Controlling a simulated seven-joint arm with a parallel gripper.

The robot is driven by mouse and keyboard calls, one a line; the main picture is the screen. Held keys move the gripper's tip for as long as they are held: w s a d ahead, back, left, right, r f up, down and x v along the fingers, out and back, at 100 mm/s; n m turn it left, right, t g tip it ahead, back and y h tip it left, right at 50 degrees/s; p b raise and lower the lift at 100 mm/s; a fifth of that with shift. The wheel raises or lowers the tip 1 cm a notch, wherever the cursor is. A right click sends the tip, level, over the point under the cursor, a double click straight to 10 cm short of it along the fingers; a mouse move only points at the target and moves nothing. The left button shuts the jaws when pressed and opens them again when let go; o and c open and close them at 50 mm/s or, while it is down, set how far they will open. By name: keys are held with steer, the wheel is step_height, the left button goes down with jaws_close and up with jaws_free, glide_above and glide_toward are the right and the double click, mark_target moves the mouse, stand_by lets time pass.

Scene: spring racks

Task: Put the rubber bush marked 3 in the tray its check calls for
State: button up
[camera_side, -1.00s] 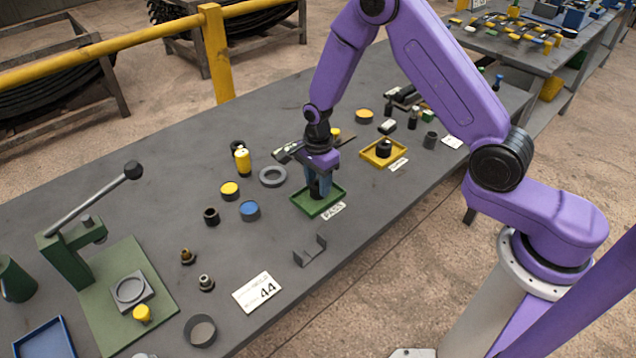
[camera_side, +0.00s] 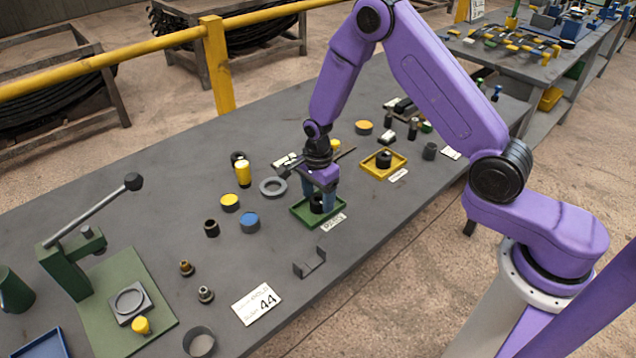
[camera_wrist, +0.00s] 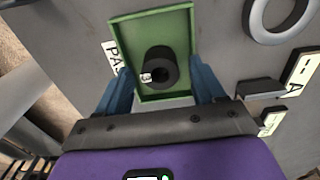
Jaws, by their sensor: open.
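The dark rubber bush marked 3 (camera_wrist: 161,68) lies in the green tray (camera_wrist: 152,22), its white "3" mark showing in the wrist view. In the side view the bush (camera_side: 316,204) is partly hidden by my gripper (camera_side: 318,201). The green tray (camera_side: 299,216) has a white label (camera_side: 334,222) at its front edge; the wrist view shows only "PA" of it. My gripper (camera_wrist: 163,82) is open, with one blue finger on each side of the bush and gaps between.
A yellow tray (camera_side: 400,168) holding a dark ring-shaped part (camera_side: 384,158) stands to the right. A grey ring (camera_side: 273,187) lies behind the green tray. A green lever press (camera_side: 75,262) stands at left.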

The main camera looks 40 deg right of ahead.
step_height(320, 180, up, 12)
stand_by(0.5)
steer(key=s+a+r+n, duration=0.3)
steer(key=s+r+n, duration=0.25)
steer(key=n, duration=0.35)
steer(key=s+d+r+n, duration=0.2)
steer(key=s+n, duration=0.8)
steer(key=s, duration=0.3)
steer(key=s+d+r+n, duration=0.2)
steer(key=s+d+n, duration=0.1)
steer(key=s+n, duration=0.8)
steer(key=shift+s+d+r+n, duration=0.2)
steer(key=shift+s+d+n, duration=0.15)
steer(key=shift+s, duration=0.75)
